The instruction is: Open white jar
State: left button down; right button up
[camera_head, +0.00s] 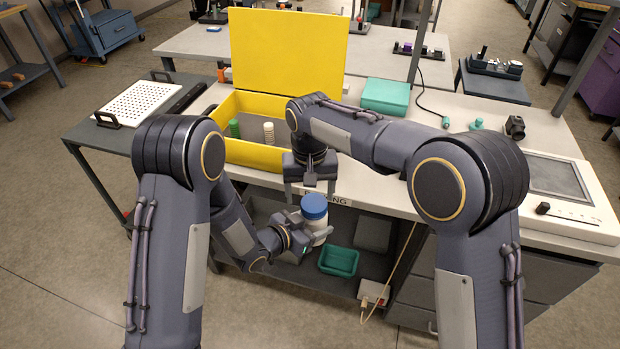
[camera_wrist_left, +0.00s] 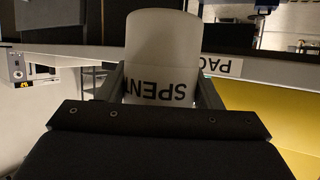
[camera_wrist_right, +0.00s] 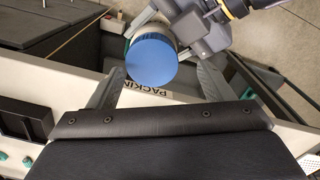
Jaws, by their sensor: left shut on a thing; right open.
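The white jar (camera_head: 319,230) with a blue lid (camera_head: 314,206) is held upright in front of the bench edge. In the left wrist view the jar (camera_wrist_left: 163,50) shows the word SPENT, and its lid is out of sight. My left gripper (camera_head: 312,238) is shut around the jar's body. My right gripper (camera_head: 311,190) is open and points down above the lid, apart from it. In the right wrist view the blue lid (camera_wrist_right: 152,60) lies beyond and between the open fingers (camera_wrist_right: 160,85).
A yellow box (camera_head: 262,152) with its lid raised stands on the bench behind, with green and white stacks inside. A teal case (camera_head: 386,96) sits to its right. A green bin (camera_head: 339,261) is on the lower shelf, below right of the jar.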

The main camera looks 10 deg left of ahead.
aim_at(314, 221)
jog(key=shift+f, duration=1.25)
jog(key=shift+s+a, duration=0.1)
jog(key=c, duration=0.9)
jog(key=o, duration=1)
jog(key=shift+a, duration=0.1)
